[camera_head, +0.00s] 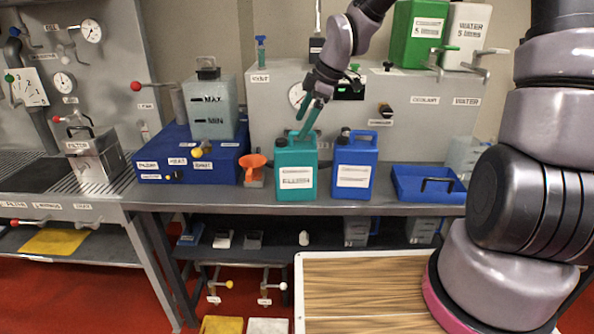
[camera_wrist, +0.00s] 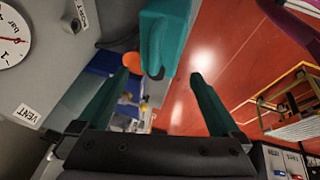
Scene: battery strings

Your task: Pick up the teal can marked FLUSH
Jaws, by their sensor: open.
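The teal can (camera_head: 296,163) stands upright on the bench in front of the grey cabinet, with a white label too blurred to read surely. In the wrist view the teal can (camera_wrist: 165,30) shows at the top, between and just beyond the fingertips. My gripper (camera_head: 308,116) is just above the can's top in the head view. In the wrist view my gripper (camera_wrist: 160,75) has its two teal fingers wide apart, with nothing held. The fingers partly cover the can's top in the head view, so contact there is hard to tell.
A blue can (camera_head: 354,165) stands close on the right. An orange funnel (camera_head: 254,168) and a blue box (camera_head: 190,155) with a MAX/MIN tank (camera_head: 211,105) are on the left. A blue tray (camera_head: 428,184) lies farther right. The grey cabinet (camera_head: 270,112) stands close behind.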

